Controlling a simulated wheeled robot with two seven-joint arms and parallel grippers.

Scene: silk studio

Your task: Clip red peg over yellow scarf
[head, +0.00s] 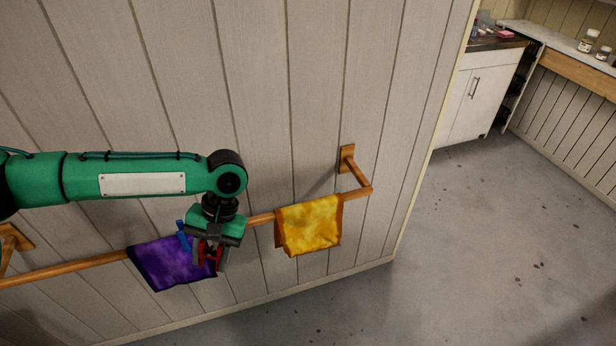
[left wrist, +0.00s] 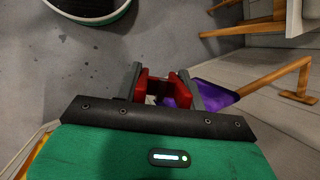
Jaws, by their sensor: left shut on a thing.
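My left gripper (head: 209,258) is shut on a red peg (head: 207,252), in front of the rail between the two scarves. In the left wrist view, the red peg (left wrist: 158,88) sits between the two grey fingers. The yellow scarf (head: 310,224) hangs over the right part of the wooden rail, to the right of the gripper and apart from it. A yellow patch at the lower left of the left wrist view may be this scarf, mostly hidden by my gripper body. My right gripper is in neither view.
A purple scarf (head: 165,263) hangs on the wooden rail (head: 70,268), left of and partly behind my gripper. A blue peg (head: 183,236) is at its top right. The rail's bracket (head: 347,160) joins the plank wall. Grey floor (head: 480,240) is open at right.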

